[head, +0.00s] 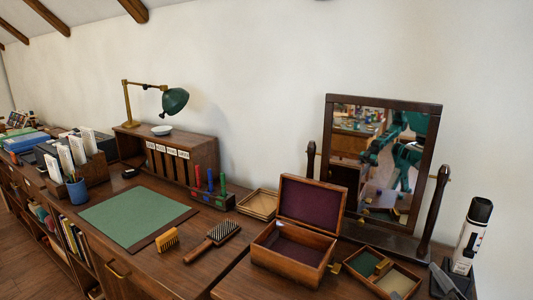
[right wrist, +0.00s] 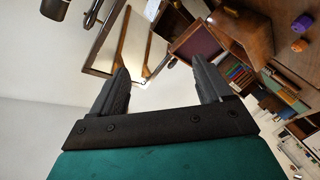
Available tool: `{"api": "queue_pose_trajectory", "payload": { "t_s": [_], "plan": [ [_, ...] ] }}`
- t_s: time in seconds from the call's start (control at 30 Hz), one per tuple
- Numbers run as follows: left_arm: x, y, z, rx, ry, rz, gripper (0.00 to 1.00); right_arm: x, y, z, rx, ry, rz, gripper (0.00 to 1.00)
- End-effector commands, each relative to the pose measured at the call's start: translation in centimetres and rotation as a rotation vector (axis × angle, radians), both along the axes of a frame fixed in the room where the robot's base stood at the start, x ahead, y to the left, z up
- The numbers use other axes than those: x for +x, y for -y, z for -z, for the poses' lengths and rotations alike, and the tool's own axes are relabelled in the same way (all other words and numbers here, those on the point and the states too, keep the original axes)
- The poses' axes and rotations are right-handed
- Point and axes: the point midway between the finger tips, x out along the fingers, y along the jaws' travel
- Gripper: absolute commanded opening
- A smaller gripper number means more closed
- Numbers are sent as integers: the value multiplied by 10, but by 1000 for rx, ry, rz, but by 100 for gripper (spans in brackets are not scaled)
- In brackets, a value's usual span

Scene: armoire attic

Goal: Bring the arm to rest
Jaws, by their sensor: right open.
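My right gripper (head: 447,283) shows as dark fingers at the lower right of the head view, partly cut off by the frame edge, beside the white bottle and in front of the mirror. In the right wrist view its two dark fingers (right wrist: 163,82) stand wide apart with nothing between them. My left gripper is not directly in view.
A white black-capped bottle (head: 470,240) stands close to the gripper. An open wooden box (head: 285,258) with purple lining and a divided tray (head: 402,280) lie to its left. A hairbrush (head: 213,242), green mat (head: 135,217) and lamp (head: 175,100) are farther left.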

Motion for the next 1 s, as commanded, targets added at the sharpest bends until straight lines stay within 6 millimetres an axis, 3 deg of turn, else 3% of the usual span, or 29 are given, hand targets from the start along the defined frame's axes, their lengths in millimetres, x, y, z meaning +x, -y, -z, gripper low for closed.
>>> {"api": "queue_pose_trajectory", "payload": {
  "t_s": [0.03, 0.1, 0.2, 0.4, 0.67, 0.7, 1.0],
  "plan": [
    [0, 0, 0, 0, 0, 0, 43, -15, 3, 25, 94, -112, 56, 78],
    [0, 0, 0, 0, 0, 0, 43, -38, 3, 57, 211, -267, 125, 78],
    [0, 0, 0, 0, 0, 0, 43, -70, -3, 92, 336, -456, 195, 78],
    [0, 0, 0, 0, -1, 0, 43, -126, -22, 132, 493, -739, 272, 78],
    [0, 0, 0, 1, -1, 1, 43, -191, -51, 155, 629, -1040, 320, 78],
    [0, 0, -1, 1, -1, 1, 43, -195, -54, 157, 639, -1062, 321, 78],
    [-1, -2, -10, 6, 0, 0, 43, -162, -60, 173, 662, -917, 242, 78]
  ]
}}
